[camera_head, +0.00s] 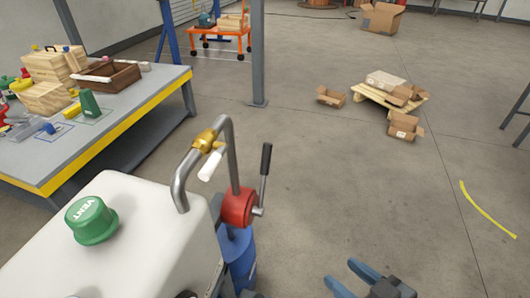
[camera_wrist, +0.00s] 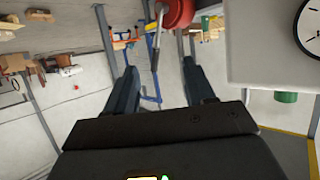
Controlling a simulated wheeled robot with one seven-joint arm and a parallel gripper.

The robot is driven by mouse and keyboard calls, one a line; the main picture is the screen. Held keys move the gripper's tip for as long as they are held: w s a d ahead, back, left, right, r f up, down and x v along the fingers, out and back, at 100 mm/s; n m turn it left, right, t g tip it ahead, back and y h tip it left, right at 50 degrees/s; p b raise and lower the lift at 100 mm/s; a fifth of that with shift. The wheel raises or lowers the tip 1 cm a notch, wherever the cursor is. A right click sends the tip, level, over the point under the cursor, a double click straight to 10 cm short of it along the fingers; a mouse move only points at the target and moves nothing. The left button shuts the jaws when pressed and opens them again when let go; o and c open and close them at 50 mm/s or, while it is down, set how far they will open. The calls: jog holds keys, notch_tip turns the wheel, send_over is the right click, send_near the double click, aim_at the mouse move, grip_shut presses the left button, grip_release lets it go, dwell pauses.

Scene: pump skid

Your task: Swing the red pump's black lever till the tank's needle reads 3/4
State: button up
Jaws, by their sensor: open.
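The red pump (camera_head: 238,207) stands on a blue body beside the white tank (camera_head: 150,235). Its black lever (camera_head: 265,160) points up, leaning slightly right at the top. My gripper (camera_head: 340,272) is low at the bottom edge, right of the pump, open and apart from the lever. In the wrist view, which looks upside down, my gripper's open fingers (camera_wrist: 159,68) hold nothing. The red pump (camera_wrist: 176,12) shows at the top there. The tank's gauge (camera_wrist: 309,28) is cut by the right edge; I cannot read its needle surely.
A green VENT cap (camera_head: 91,220) sits on the tank. A bent grey pipe with a brass valve (camera_head: 205,141) rises beside the pump. A workbench (camera_head: 110,125) with blocks and tools stands left. Boxes on a pallet (camera_head: 390,97) lie farther back.

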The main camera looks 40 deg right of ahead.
jog(key=s+a+r+t, duration=0.1)
jog(key=s+a+r, duration=0.2)
jog(key=s, duration=0.2)
jog(key=m+t+h+b, duration=0.2)
jog(key=m+h+b, duration=0.4)
jog(key=b, duration=0.9)
send_near(265, 152)
jog(key=w+d+f, duration=0.2)
jog(key=w, duration=0.1)
jog(key=shift+w+f, duration=0.15)
jog(key=shift+w+d+r+p, duration=0.2)
jog(key=shift+w+d+p, duration=0.1)
jog(key=shift+w, duration=0.25)
jog(key=shift+p+x, duration=0.75)
jog(key=shift+x, duration=2.75)
jog(key=shift+a, duration=0.1)
jog(key=shift+c, duration=0.5)
grip_shut()
